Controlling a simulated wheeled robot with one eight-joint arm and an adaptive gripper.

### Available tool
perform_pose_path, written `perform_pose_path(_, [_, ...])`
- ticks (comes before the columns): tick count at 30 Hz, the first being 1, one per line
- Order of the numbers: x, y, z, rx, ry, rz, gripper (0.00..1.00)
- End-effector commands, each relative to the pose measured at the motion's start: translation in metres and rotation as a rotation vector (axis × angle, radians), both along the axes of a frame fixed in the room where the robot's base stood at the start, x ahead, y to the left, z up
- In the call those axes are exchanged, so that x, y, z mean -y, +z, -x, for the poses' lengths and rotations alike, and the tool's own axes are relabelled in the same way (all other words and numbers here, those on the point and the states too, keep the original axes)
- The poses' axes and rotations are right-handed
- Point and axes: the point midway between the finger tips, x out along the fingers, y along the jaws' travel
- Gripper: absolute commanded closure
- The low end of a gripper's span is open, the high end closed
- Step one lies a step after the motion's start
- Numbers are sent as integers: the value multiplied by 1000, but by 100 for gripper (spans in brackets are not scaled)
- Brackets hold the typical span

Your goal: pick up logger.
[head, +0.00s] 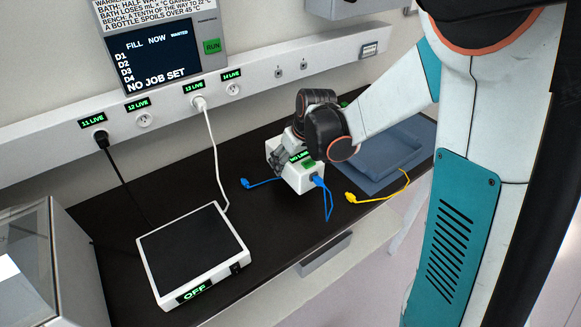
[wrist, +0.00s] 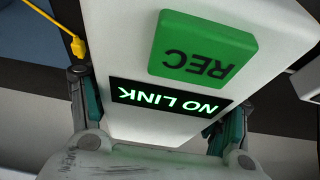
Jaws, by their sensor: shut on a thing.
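The logger (head: 307,182) is a white box at the right part of the dark bench in the head view. Its display reads NO LINK, and a green REC button shows beside it. In the wrist view the logger (wrist: 150,125) fills the middle, with its face toward the camera. My gripper (head: 297,150) is shut on the logger from above, one finger on each side in the wrist view (wrist: 158,112). A blue cable (head: 328,200) hangs from the logger's front. I cannot tell whether the logger touches the bench.
A blue tray (head: 372,185) lies right of the logger, with a yellow cable (head: 375,199) at its front. A blue plug (head: 246,183) lies to the left. A white plate device (head: 195,255) reading OFF stands front left. A wall rail (head: 262,72) with sockets runs behind.

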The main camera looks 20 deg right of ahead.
Motion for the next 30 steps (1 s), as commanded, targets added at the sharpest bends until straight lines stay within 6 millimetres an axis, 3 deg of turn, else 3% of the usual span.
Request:
perform_pose_path(1, [0, 19, 1, 0, 0, 0, 63])
perform_pose_path(6, [0, 67, 0, 0, 0, 0, 63])
perform_pose_path(13, [0, 115, 0, 0, 0, 0, 63])
perform_pose_path(21, [0, 138, 0, 0, 0, 0, 63])
perform_pose_path(30, [0, 139, 0, 0, 0, 0, 63])
